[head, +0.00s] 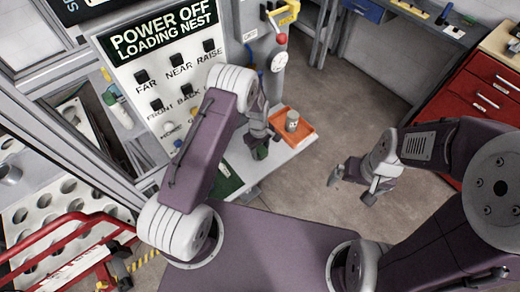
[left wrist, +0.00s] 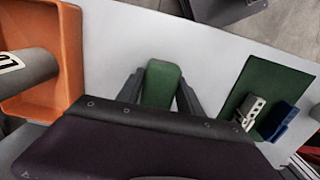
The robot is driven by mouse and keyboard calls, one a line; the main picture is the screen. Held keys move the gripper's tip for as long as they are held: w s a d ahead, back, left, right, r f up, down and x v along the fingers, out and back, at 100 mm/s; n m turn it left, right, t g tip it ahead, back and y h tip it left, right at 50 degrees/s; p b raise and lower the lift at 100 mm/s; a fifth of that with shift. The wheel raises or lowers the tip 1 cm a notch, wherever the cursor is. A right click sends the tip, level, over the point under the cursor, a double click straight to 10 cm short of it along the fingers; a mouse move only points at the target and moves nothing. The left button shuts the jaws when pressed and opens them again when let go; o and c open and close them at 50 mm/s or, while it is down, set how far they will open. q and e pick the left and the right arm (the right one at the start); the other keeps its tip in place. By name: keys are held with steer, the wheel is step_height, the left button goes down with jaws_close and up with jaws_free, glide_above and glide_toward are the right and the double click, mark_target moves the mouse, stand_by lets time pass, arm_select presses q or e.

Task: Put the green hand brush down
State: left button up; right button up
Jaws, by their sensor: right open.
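The green hand brush (left wrist: 162,84) shows as a green block between the fingers of my left gripper (left wrist: 160,90) in the left wrist view. The fingers lie close against both its sides, so the gripper looks shut on it. In the head view the brush (head: 262,152) is a small dark green shape below my left gripper (head: 260,142), over the white shelf (head: 278,160). I cannot tell whether it touches the shelf. My right gripper (head: 353,183) is open and empty over the floor, at the right.
An orange tray (left wrist: 75,50) holding a grey cylinder (left wrist: 28,70) stands left of the brush in the left wrist view. A green mat (left wrist: 270,80) with a beige item (left wrist: 250,112) and a blue item (left wrist: 278,121) lies right. White shelf is bare between them.

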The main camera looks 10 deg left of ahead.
arm_select(q)
steer(key=shift+o, duration=1.2)
steer(key=shift+w, duration=0.1)
